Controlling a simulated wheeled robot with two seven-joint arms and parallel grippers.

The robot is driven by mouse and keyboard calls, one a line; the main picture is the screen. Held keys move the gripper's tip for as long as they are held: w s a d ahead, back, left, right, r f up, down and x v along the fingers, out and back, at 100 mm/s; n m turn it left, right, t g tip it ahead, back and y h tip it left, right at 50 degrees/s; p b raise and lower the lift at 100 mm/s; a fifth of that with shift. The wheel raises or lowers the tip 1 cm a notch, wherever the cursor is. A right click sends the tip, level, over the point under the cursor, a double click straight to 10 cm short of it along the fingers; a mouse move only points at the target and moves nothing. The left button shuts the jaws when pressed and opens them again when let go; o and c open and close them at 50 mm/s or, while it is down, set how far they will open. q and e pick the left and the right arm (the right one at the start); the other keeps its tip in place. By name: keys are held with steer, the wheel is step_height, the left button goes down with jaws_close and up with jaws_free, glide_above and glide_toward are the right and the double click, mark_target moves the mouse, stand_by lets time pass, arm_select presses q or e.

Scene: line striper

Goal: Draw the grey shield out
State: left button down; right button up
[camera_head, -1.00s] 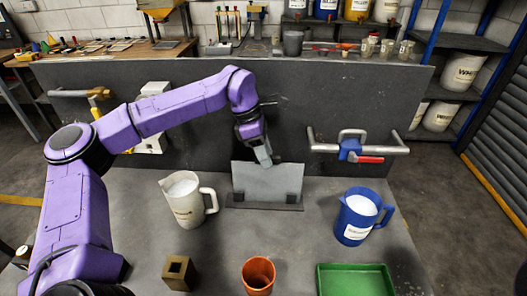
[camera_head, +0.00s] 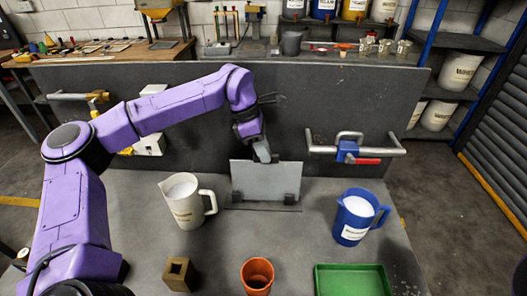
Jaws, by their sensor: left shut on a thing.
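The grey shield (camera_head: 265,178) is a flat upright plate behind the middle of the bench. It stands between dark clips of a low black holder (camera_head: 289,199) at its lower corners. My left gripper (camera_head: 263,156) reaches down to the shield's top edge and is shut on it. Its fingertips are small in this view. My right gripper is not in view.
A white jug (camera_head: 182,203) stands left of the shield and a blue jug (camera_head: 354,222) to its right. An orange cup (camera_head: 257,277), a brown square block (camera_head: 178,273) and a green tray (camera_head: 350,268) are in front. A grey panel with a blue-and-red valve (camera_head: 347,151) is behind.

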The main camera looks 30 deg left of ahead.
arm_select(q)
steer(key=shift+r, duration=0.15)
step_height(320, 180, up, 6)
steer(key=p, duration=0.5)
steer(key=shift+w+a+p, duration=0.15)
steer(key=shift+w+p, duration=0.2)
steer(key=shift+r, duration=0.1)
